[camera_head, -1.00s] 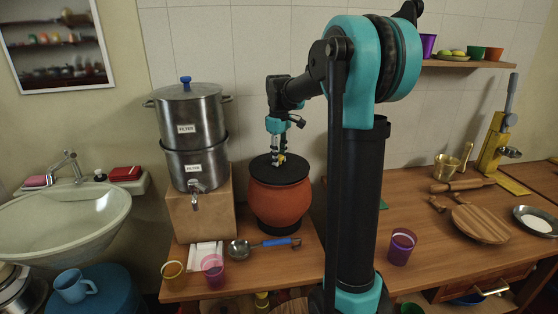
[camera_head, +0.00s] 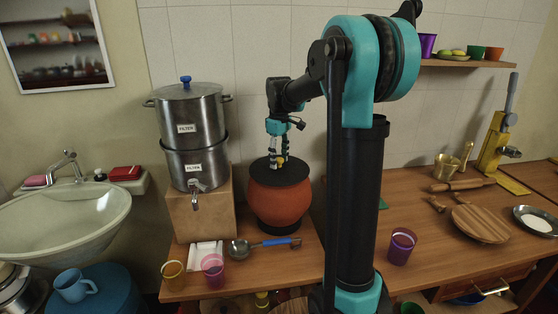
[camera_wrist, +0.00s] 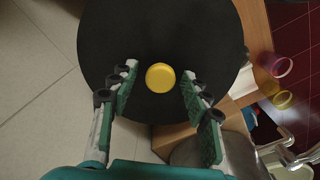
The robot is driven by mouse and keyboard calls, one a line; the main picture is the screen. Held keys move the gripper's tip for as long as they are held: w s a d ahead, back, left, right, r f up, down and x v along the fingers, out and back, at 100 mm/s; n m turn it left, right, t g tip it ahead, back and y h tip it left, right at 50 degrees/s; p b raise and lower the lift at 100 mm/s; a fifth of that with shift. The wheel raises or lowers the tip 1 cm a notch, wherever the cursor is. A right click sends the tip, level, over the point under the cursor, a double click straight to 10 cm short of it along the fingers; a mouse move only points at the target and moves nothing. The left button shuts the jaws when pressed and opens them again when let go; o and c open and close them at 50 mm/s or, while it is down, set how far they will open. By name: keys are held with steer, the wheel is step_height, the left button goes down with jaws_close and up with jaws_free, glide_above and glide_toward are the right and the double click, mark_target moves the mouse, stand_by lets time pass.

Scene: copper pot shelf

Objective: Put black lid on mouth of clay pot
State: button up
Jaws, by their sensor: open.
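The clay pot (camera_head: 279,205) is round and orange-brown and stands upright on the wooden counter beside the filter. The black lid (camera_head: 264,173) is a flat disc lying over the mouth of the pot. In the wrist view the black lid (camera_wrist: 160,30) fills the upper middle, with a round yellow knob (camera_wrist: 160,77) at its centre; the pot is hidden beneath it there. My gripper (camera_head: 279,162) is right above the lid, pointing down. In the wrist view its fingers (camera_wrist: 158,88) are open, one on each side of the knob and apart from it.
A steel filter (camera_head: 190,135) on a wooden box stands left of the pot. A ladle with a blue handle (camera_head: 275,242), a pink cup (camera_head: 212,268) and a yellow cup (camera_head: 174,273) are in front. A purple cup (camera_head: 401,246) stands right of my arm.

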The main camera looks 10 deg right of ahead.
mark_target(279, 159)
step_height(279, 159, up, 12)
steer(key=shift+f, duration=0.2)
steer(key=shift+s, duration=0.1)
stand_by(0.3)
